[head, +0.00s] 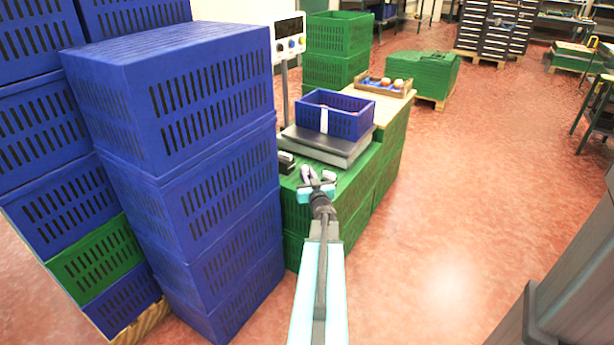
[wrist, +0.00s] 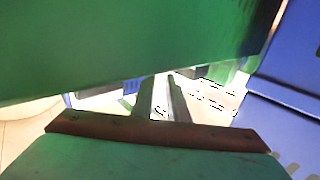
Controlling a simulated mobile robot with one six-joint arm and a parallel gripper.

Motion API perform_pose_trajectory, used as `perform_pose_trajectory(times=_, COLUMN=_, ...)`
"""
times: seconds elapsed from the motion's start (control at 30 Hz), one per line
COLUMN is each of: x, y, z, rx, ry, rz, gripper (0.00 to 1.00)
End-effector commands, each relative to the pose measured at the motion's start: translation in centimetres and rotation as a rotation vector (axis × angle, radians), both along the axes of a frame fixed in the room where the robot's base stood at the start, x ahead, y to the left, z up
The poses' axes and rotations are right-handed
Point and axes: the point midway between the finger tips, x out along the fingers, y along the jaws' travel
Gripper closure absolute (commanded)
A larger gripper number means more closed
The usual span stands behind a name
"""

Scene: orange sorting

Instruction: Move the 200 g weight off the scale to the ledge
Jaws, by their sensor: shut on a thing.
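The scale (head: 345,147) is a flat grey platform on green crates in the head view. A blue crate (head: 345,123) with a white label sits on it. My gripper (head: 318,177) is in front of the scale's near edge, apart from the platform, above the green crate top. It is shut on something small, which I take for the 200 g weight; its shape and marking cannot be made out. Small dark pieces (head: 286,162) stand on the ledge left of my gripper. The wrist view shows mostly blurred green surfaces and does not show the weight clearly.
A tall stack of blue crates (head: 190,130) stands close on the left. The scale's display (head: 289,38) rises on a post behind. The red floor (head: 470,190) on the right is open.

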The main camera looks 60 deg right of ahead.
Motion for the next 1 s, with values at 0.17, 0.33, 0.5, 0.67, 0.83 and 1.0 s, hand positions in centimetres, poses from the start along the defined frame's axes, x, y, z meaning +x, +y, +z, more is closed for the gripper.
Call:
perform_pose_trajectory(times=0.17, x=0.04, y=0.04, z=0.12, rx=-0.001, ry=-0.001, rz=0.001, gripper=1.0)
perform_pose_trajectory(times=0.33, x=0.06, y=0.05, z=-0.14, rx=-0.001, ry=-0.001, rz=0.001, gripper=1.0)
perform_pose_trajectory(times=0.5, x=0.08, y=0.06, z=-0.25, rx=-0.001, ry=0.001, rz=0.001, gripper=0.69)
perform_pose_trajectory(times=0.67, x=0.09, y=0.08, z=-0.24, rx=0.0, ry=0.0, rz=0.002, gripper=0.68)
perform_pose_trajectory(times=0.83, x=0.11, y=0.09, z=-0.19, rx=0.0, ry=0.0, rz=0.002, gripper=0.68)
perform_pose_trajectory(times=1.0, x=-0.07, y=0.3, z=0.1, rx=0.001, ry=0.001, rz=0.002, gripper=0.68)
